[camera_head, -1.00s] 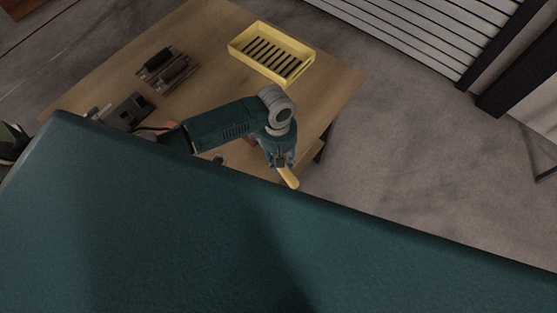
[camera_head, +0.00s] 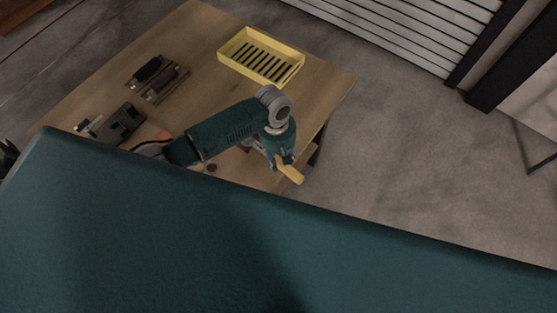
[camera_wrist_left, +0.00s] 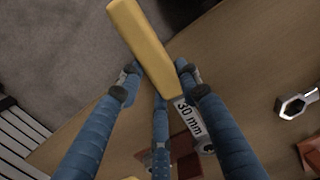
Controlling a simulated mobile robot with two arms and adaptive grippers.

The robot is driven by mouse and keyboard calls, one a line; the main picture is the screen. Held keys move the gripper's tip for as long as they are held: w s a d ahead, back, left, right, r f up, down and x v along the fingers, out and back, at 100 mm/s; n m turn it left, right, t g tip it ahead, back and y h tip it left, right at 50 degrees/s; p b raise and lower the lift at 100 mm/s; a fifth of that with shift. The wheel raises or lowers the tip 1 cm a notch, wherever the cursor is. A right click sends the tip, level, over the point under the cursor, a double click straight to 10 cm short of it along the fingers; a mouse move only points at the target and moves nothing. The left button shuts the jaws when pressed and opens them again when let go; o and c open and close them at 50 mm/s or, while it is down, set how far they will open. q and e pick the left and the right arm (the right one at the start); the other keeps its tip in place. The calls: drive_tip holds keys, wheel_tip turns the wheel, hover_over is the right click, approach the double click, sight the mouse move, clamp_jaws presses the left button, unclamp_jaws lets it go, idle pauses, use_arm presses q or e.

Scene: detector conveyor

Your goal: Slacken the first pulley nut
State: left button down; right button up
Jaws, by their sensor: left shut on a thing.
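My left gripper (camera_head: 283,162) is near the right edge of the wooden table. It is shut on a spanner with a yellow handle (camera_head: 292,175). In the left wrist view the blue fingers of the left gripper (camera_wrist_left: 157,88) close around this spanner. Its yellow handle (camera_wrist_left: 141,47) points up and its grey shank (camera_wrist_left: 187,117) reads "30 mm". Its far end is partly hidden by a finger. I cannot make out a pulley nut in either view. My right gripper is not in view.
A yellow slotted tray (camera_head: 289,77) lies at the table's back right. Dark rollers (camera_head: 158,79) and a grey fixture (camera_head: 120,124) lie to the left. A loose grey spanner head (camera_wrist_left: 294,105) is on the table (camera_wrist_left: 245,65). My teal body hides the near side.

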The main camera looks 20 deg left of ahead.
use_arm(q)
drive_tip(key=shift+w+d, duration=0.1)
drive_tip(key=shift+w, duration=0.25)
drive_tip(key=shift+w+n, duration=0.1)
drive_tip(key=shift+n, duration=0.2)
drive_tip(key=shift+w+d+n, duration=0.15)
drive_tip(key=shift+w+n, duration=0.25)
drive_tip(key=shift+w, duration=0.1)
drive_tip(key=shift+w+d+n, duration=0.15)
drive_tip(key=shift+w+n, duration=0.25)
drive_tip(key=shift+w, duration=0.1)
drive_tip(key=shift+s, duration=0.15)
drive_tip(key=shift+s+a+m, duration=0.1)
drive_tip(key=shift+s+m, duration=0.2)
